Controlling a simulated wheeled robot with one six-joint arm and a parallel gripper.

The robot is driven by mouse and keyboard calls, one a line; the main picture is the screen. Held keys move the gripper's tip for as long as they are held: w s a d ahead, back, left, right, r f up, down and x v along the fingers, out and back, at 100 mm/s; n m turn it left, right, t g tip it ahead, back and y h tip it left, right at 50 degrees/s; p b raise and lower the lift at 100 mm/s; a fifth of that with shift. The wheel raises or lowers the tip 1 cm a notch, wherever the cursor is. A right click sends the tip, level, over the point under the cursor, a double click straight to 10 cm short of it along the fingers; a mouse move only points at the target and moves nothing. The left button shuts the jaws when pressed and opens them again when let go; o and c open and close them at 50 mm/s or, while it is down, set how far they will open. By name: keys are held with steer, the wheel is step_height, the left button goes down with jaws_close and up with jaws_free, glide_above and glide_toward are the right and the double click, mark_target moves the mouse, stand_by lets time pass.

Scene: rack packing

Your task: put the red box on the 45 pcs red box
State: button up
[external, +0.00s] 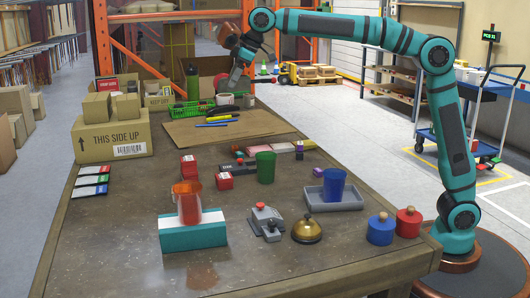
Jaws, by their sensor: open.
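Two small red boxes with pale labels stand apart on the table's left middle. One red box (188,166) is farther back, and the other red box (224,181) is nearer and to the right. Their print is too small to read, so I cannot tell which says 45 pcs. My gripper (233,82) is open and points down over the far part of the table, well behind and above both red boxes. No red box shows between its fingers.
A green cup (265,167) stands right of the red boxes. A large carton (112,138) stands back left. A bell (308,229) and grey tray (335,200) are right. Bare table surrounds the boxes' left.

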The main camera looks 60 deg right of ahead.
steer(key=s+d+r+m+t, duration=0.2)
steer(key=s+d+r+t, duration=0.15)
steer(key=s+d, duration=0.65)
steer(key=s+d+r+m+t, duration=0.15)
steer(key=s+d+r, duration=0.35)
steer(key=s+d, duration=0.5)
steer(key=s+d+f+m+t, duration=0.1)
steer(key=s+d+f+t, duration=0.1)
steer(key=s, duration=0.7)
steer(key=s+d+f+m+t+h, duration=0.1)
steer(key=s+d, duration=0.3)
steer(key=s, duration=0.4)
steer(key=s+d+f+m+t+h, duration=0.1)
steer(key=s+d+f+t, duration=0.2)
steer(key=s, duration=0.6)
steer(key=shift+s+f+t, duration=0.3)
steer(key=shift+f+t, duration=0.3)
